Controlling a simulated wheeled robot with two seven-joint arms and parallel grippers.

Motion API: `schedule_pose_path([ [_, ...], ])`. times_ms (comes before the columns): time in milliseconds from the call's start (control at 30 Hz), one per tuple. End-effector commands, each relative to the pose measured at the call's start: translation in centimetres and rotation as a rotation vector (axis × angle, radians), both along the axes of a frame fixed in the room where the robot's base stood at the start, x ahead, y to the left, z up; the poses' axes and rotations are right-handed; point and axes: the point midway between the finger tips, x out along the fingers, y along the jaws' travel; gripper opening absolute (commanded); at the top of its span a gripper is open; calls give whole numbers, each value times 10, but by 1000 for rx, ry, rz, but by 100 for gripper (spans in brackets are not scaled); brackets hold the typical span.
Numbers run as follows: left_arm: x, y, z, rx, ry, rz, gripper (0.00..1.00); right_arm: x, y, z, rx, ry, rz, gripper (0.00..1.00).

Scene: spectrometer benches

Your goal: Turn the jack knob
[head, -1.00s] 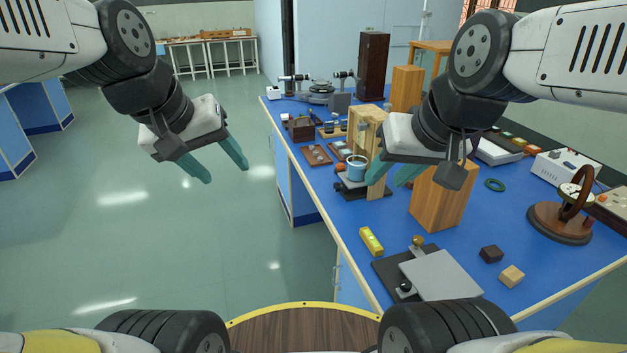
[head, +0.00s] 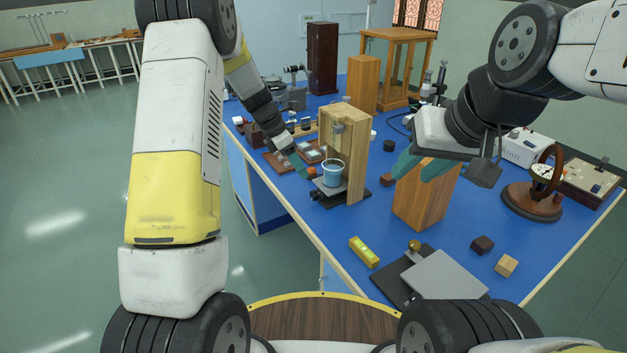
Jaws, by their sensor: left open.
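A small dark jack (head: 324,199) stands on the blue bench, with a light-blue cup (head: 333,174) on its top in front of a wooden frame (head: 358,150). A small dark knob (head: 313,195) shows at the jack's left side. My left gripper (head: 303,174) is open, its teal fingers pointing down toward the jack, just left of the cup and above the knob. I cannot tell whether it touches anything. My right gripper (head: 418,172) is open and empty in front of and above a wooden block (head: 426,200), right of the cup.
Near the front edge are a yellow level (head: 364,251), a grey plate (head: 446,275) on a dark base, and two small cubes. A round-based instrument (head: 532,201) stands at right. Small wooden trays lie behind my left gripper. The floor at left is clear.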

Motion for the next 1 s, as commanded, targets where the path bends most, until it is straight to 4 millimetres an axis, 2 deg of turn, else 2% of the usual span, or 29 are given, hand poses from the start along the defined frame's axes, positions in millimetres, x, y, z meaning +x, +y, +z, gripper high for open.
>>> schedule_pose_path([
  [33,5,-2,-16,-4,33,43,54,0,0,0,0,0,0,36],
  [100,11,-3,-29,-11,67,97,54,0,0,0,0,0,0,36],
  [367,17,-10,-57,-21,112,164,54,0,0,0,0,0,0,36],
  [633,19,-28,-96,-19,112,162,54,0,0,0,0,0,0,36],
  [800,21,-36,-112,-20,110,162,54,0,0,0,0,0,0,36],
  [1000,21,-38,-116,-19,108,162,54,0,0,0,0,0,0,36],
])
